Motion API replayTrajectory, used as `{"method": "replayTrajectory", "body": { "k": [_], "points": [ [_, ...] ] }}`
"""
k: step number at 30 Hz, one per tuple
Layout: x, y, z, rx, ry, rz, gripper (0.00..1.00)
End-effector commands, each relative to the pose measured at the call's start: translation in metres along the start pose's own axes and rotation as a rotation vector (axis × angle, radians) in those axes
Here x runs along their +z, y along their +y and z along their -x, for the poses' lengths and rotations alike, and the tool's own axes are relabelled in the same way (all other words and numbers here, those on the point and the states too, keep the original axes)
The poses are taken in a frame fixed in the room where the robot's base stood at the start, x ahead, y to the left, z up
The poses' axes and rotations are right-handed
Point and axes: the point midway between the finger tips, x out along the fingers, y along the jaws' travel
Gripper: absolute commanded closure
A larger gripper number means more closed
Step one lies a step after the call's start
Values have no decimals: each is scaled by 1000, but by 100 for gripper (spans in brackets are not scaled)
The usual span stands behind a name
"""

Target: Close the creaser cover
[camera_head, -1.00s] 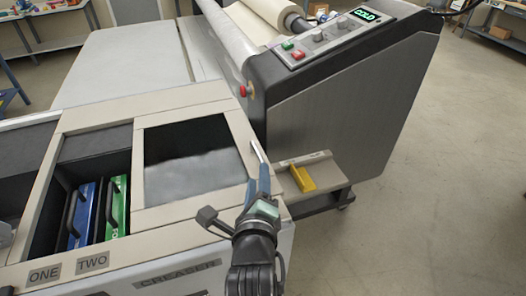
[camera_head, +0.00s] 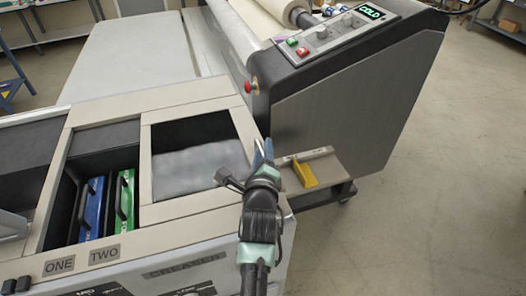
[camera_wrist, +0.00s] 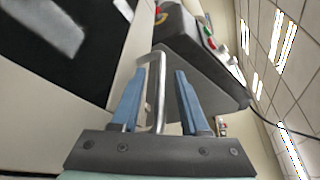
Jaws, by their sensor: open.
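The creaser is the bay marked by the CREASER label (camera_head: 185,265) on the machine's front in the head view. Its well (camera_head: 195,170) is uncovered, dark with a smooth grey patch inside. My gripper (camera_head: 263,152) is at the right rim of this bay, fingers pointing away from the camera. In the wrist view my gripper (camera_wrist: 157,90) is open, with its two blue fingers apart. A thin bent metal bar (camera_wrist: 161,85), like a handle, stands between them; I cannot tell whether either finger touches it. No cover panel can be made out clearly.
Left of the well are a blue binder-like item (camera_head: 92,208) and a green one (camera_head: 122,203) in slots labelled ONE and TWO. A large laminator (camera_head: 345,110) stands behind right. A yellow piece (camera_head: 305,174) sits on a low ledge. Floor is free at right.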

Motion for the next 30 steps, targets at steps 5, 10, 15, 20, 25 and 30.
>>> {"method": "replayTrajectory", "body": {
  "k": [5,10,15,20,25,30],
  "points": [
    [0,0,0,0,0,0,61],
    [0,0,0,0,0,0,91],
    [0,0,0,0,1,0,100],
    [0,0,0,0,1,0,100],
    [0,0,0,0,1,0,100],
    [0,0,0,0,1,0,100]
  ]
}}
